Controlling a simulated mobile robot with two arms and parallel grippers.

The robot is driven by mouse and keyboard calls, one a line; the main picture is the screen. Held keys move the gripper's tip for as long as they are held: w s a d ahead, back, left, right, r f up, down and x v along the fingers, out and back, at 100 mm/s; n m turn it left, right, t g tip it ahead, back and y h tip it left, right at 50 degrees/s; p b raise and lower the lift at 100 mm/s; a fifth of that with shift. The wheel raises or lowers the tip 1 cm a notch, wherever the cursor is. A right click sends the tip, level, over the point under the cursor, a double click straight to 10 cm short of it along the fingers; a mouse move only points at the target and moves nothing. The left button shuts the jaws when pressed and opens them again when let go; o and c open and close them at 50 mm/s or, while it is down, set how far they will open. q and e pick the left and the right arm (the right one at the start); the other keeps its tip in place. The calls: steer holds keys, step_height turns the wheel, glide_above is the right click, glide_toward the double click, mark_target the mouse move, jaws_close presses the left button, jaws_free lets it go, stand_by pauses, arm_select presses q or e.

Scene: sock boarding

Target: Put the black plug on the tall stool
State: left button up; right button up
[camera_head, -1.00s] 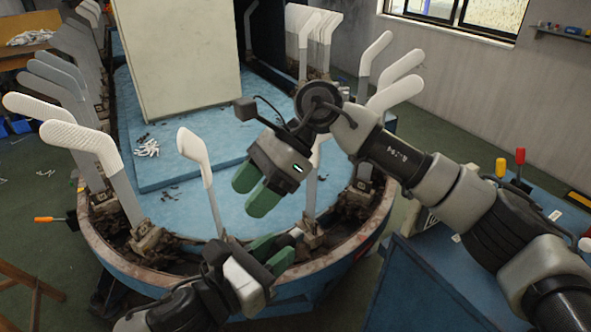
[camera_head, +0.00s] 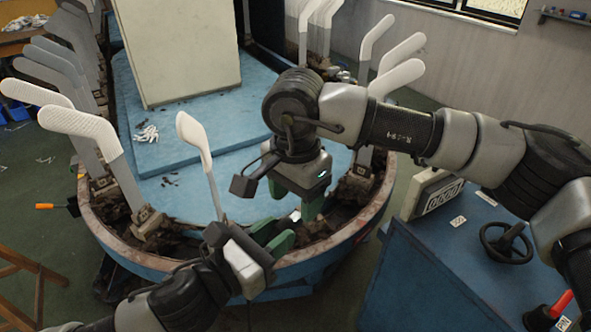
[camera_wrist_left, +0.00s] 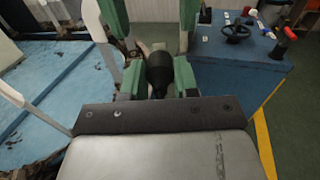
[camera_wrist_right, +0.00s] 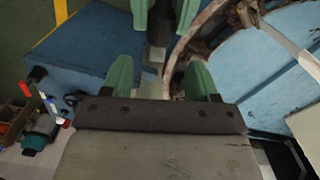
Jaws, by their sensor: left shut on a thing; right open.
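The black plug (camera_wrist_left: 160,72) is a dark rounded piece held between the green fingers of my left gripper (camera_wrist_left: 159,82), which is shut on it.
A round blue machine (camera_head: 225,205) with a rusty rim carries several upright sock boards (camera_head: 85,130). One board (camera_head: 195,135) stands close beyond my left gripper. A blue cabinet (camera_head: 425,285) with a handwheel (camera_head: 507,243) is at right. Green floor is open at far left.

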mark_target(295, 214)
steer(key=shift+f, duration=1.95)
steer(key=shift+c, duration=0.2)
steer(key=c, duration=0.9)
arm_select(q)
steer(key=o, duration=1)
arm_select(e)
steer(key=shift+c, duration=0.2)
